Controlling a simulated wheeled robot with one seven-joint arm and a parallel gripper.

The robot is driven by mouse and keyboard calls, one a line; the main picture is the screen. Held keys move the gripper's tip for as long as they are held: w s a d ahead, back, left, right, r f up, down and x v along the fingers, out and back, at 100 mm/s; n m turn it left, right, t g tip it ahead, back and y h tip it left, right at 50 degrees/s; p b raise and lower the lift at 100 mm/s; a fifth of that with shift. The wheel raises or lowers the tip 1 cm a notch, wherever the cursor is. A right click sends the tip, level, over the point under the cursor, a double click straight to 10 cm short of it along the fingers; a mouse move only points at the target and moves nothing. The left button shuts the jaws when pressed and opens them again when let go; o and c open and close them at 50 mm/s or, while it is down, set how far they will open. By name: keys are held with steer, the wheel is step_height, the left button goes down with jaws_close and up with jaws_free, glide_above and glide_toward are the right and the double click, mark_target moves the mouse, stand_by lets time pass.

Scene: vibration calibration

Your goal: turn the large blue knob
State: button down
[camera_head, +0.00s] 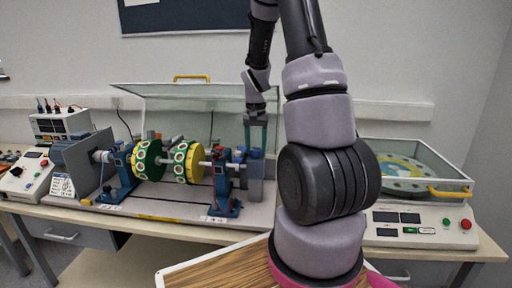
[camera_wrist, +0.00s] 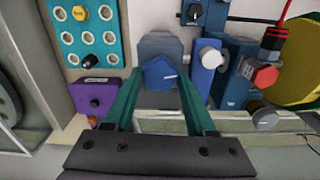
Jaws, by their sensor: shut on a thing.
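The large blue knob (camera_wrist: 160,75) is a faceted piece with a small white mark, in front of a grey-blue block (camera_wrist: 160,46) in the wrist view. My gripper (camera_wrist: 159,79) has its two green fingers on either side of the knob, shut on it. In the head view my gripper (camera_head: 256,146) points down over the grey block (camera_head: 256,182) at the right end of the shaft rig. The knob is too small there to make out clearly.
The rig's blue bracket (camera_head: 222,182) and the yellow-green discs (camera_head: 187,162) stand left of my gripper. In the wrist view a teal panel (camera_wrist: 85,35) and a purple box (camera_wrist: 96,95) lie left; a red-orange knob (camera_wrist: 265,76) lies right. A clear panel (camera_head: 190,112) stands behind.

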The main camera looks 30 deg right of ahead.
mark_target(256, 149)
steer(key=n, duration=0.4)
steer(key=shift+n, duration=0.3)
steer(key=n, duration=0.4)
steer(key=shift+n, duration=0.4)
steer(key=shift+c, duration=1.1)
jaws_free()
step_height(256, 149, up, 11)
steer(key=shift+f, duration=0.1)
